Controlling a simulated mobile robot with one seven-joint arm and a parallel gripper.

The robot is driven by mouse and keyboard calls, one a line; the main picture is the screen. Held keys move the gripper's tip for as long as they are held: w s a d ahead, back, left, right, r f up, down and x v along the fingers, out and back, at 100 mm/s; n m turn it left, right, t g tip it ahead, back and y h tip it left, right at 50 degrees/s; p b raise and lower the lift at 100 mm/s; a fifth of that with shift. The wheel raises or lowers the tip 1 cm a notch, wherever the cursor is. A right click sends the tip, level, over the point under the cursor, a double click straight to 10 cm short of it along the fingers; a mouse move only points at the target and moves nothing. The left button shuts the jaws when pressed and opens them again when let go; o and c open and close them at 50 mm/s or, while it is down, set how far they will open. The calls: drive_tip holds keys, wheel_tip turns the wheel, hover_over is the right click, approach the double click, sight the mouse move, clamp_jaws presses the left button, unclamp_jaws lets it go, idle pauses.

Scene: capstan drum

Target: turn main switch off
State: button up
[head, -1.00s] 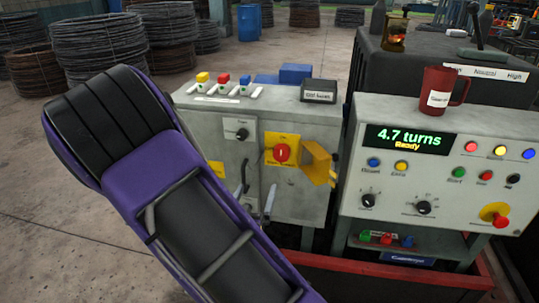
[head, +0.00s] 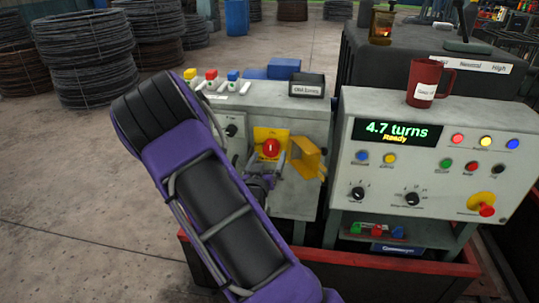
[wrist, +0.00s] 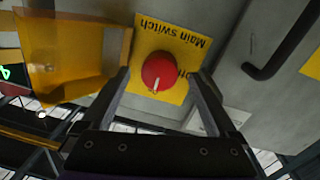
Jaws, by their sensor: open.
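The main switch is a round red knob (head: 271,148) on a yellow plate on the front of the grey cabinet (head: 300,125). In the wrist view the red knob (wrist: 161,72) has a pale mark at its edge, and the plate (wrist: 185,37) reads "Main switch" upside down. A yellow see-through cover (head: 307,156) stands swung open to the right of the switch. It also shows at the left of the wrist view (wrist: 75,60). My gripper (wrist: 160,88) is open, with its fingers on either side of the knob. I cannot tell whether they touch it.
A control desk (head: 350,150) with a "4.7 turns Ready" display and a red mug (head: 425,82) stands to the right. A dark bent handle (wrist: 285,45) sticks out near the switch. Floor at the left is clear before wire coils (head: 75,65).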

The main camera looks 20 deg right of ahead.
drive_tip(key=shift+x, duration=0.95)
drive_tip(key=c, duration=1.4)
drive_tip(key=shift+o, duration=0.2)
